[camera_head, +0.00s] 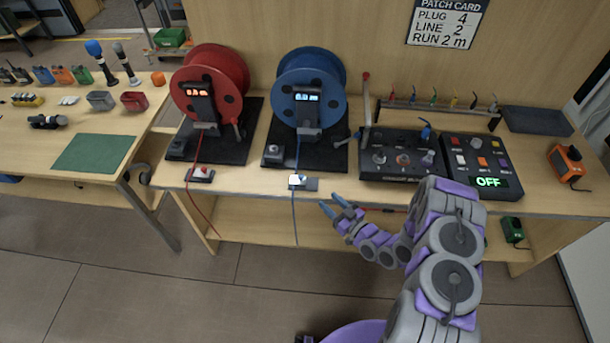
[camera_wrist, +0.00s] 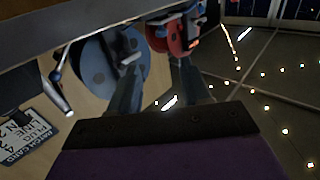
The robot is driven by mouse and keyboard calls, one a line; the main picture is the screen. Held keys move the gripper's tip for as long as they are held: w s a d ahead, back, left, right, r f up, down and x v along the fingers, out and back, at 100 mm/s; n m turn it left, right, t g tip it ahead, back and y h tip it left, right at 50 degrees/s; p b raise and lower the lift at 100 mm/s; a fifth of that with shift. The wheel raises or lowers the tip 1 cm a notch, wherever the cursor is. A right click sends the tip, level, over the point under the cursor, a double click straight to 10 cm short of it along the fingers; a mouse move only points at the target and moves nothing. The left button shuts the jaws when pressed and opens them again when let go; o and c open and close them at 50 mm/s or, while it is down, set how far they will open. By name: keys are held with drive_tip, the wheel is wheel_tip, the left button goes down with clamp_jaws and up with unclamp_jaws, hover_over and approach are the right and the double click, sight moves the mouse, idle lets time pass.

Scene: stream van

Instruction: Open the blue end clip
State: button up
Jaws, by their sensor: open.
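The blue end clip (camera_head: 298,181) is a small white and blue piece on a grey plate at the front edge of the bench, below the blue reel (camera_head: 310,88). A thin blue cable runs down from that reel past the clip and hangs over the edge. My gripper (camera_head: 330,201) is open and empty, in front of the bench edge, to the right of the clip and apart from it. In the wrist view my two fingers (camera_wrist: 157,72) point toward the bench, with the blue reel (camera_wrist: 92,65) beyond. I cannot clearly make out the clip there.
A red reel (camera_head: 210,85) with its red clip (camera_head: 201,174) stands to the left. A control panel (camera_head: 400,157) and a box showing OFF (camera_head: 483,165) stand to the right. A lever (camera_head: 366,100) rises beside the blue reel. Floor in front is clear.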

sight(303, 178)
drive_tip(key=b+x, duration=0.1)
drive_tip(key=x, duration=0.7)
drive_tip(key=b+x, duration=0.1)
drive_tip(key=x, duration=0.7)
drive_tip(key=shift+a+f, duration=0.1)
drive_tip(key=shift+a, duration=0.4)
drive_tip(key=shift+w+a, duration=0.25)
drive_tip(key=shift+w, duration=0.15)
clamp_jaws()
drive_tip(key=shift+d, duration=0.1)
